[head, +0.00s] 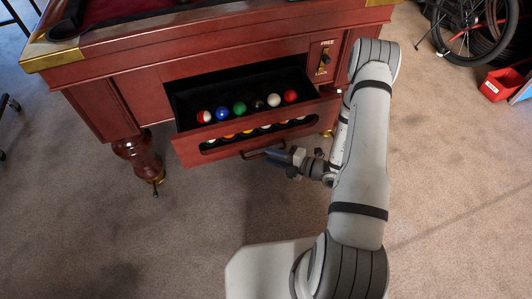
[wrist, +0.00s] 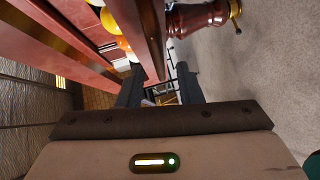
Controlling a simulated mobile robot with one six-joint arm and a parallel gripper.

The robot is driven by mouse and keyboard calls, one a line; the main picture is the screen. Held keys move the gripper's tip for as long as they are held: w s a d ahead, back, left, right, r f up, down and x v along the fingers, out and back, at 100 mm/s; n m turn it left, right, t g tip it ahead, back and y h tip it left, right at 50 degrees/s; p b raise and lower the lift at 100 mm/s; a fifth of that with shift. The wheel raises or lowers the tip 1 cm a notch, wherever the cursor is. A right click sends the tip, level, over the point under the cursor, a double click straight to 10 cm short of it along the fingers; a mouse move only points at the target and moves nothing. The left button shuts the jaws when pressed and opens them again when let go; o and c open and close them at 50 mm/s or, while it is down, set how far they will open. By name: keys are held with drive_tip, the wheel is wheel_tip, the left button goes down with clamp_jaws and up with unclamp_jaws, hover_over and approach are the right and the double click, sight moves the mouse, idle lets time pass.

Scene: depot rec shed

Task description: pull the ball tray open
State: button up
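The ball tray (head: 222,149) is a red-brown wooden drawer in the side of the pool table. It stands out from the table, with its dark inside and a row of coloured balls showing. More balls show through a slot in its front. A dark bar handle (head: 256,154) sits on the tray front. My gripper (head: 277,157) is at the right part of the handle. In the wrist view the two dark fingers (wrist: 160,88) stand apart, with the tray front (wrist: 147,40) just beyond them. Whether they touch the handle is hard to see.
The pool table (head: 120,60) has a turned leg (head: 137,157) at the left. A lock plate (head: 324,62) is on the table right of the tray. A bicycle wheel (head: 468,30) and red bin (head: 503,84) are far right. Carpet before the tray is clear.

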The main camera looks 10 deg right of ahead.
drive_tip(key=shift+p+v, duration=0.3)
drive_tip(key=shift+v, duration=1.75)
drive_tip(key=s+a+r+n+g+h+p, duration=0.1)
drive_tip(key=s+a+r+n+g+p, duration=0.2)
drive_tip(key=r+n, duration=0.6)
drive_tip(key=s+a+r+n+g+h+p, duration=0.1)
drive_tip(key=s+r+n+g+p, duration=0.3)
drive_tip(key=r+n, duration=0.5)
drive_tip(key=s+a+r+n+g+h+p, duration=0.1)
drive_tip(key=r+n+g+p, duration=0.4)
drive_tip(key=r, duration=0.7)
drive_tip(key=s+d+r+n+t+h+p, duration=0.2)
drive_tip(key=r+n+h+p, duration=0.1)
drive_tip(key=r+n, duration=0.4)
drive_tip(key=s+d+r+n+t+h+p, duration=0.1)
drive_tip(key=s+d+r+n+h+p, duration=0.1)
drive_tip(key=r+n, duration=0.5)
drive_tip(key=s+d+r+n+t+h+p, duration=0.2)
drive_tip(key=s+d+r+n+h+p, duration=0.1)
drive_tip(key=r+n, duration=0.4)
wheel_tip(320, 180, up, 3)
drive_tip(key=h+p, duration=0.1)
drive_tip(key=h, duration=0.1)
drive_tip(key=shift+f+t+h+p, duration=0.15)
drive_tip(key=shift+t+h+p, duration=0.15)
drive_tip(key=shift+h+p, duration=0.1)
drive_tip(key=shift+s, duration=0.1)
